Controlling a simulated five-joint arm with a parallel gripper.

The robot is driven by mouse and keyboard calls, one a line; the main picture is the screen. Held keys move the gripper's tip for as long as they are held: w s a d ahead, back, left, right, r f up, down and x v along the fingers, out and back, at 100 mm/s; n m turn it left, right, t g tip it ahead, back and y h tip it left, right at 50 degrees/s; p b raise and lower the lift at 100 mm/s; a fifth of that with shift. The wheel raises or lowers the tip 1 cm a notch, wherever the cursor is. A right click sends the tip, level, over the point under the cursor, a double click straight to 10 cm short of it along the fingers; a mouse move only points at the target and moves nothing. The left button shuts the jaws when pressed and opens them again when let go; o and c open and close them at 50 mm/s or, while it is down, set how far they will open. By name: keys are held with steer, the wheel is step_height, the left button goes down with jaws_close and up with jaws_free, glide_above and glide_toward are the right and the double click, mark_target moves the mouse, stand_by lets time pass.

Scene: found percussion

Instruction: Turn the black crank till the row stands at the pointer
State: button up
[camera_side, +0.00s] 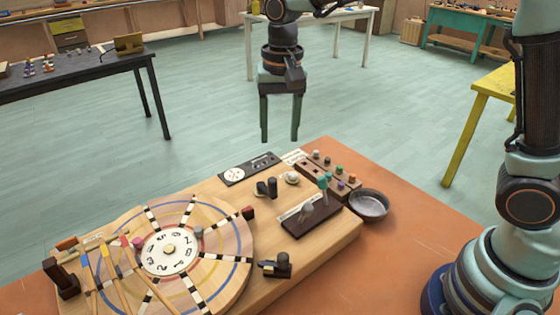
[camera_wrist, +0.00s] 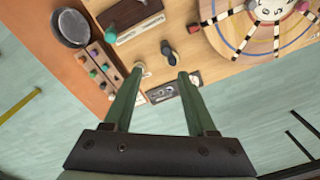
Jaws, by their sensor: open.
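The black crank (camera_side: 266,188) stands on the wooden board, right of and behind the round wheel. In the wrist view the crank (camera_wrist: 168,52) shows just beyond the space between my fingertips. My gripper (camera_side: 280,138) is open and empty, pointing down well above the board; its two green fingers also show in the wrist view (camera_wrist: 160,74). The wooden wheel (camera_side: 238,245) has a white number dial (camera_side: 184,262), black-and-white striped rows and coloured rings. A dark block (camera_side: 278,265) with a small tip towards the wheel's rim looks like the pointer. Which row is meant, I cannot tell.
Thin sticks (camera_side: 125,262) lean over the wheel's left side.

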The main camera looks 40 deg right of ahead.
mark_target(273, 179)
steer(key=shift+m, duration=0.3)
steer(key=f, duration=0.4)
steer(key=a+f, duration=0.1)
steer(key=f, duration=0.8)
steer(key=shift+w+a+f, duration=0.15)
steer(key=shift+w+f, duration=0.15)
steer(key=shift+w, duration=0.1)
jaws_close()
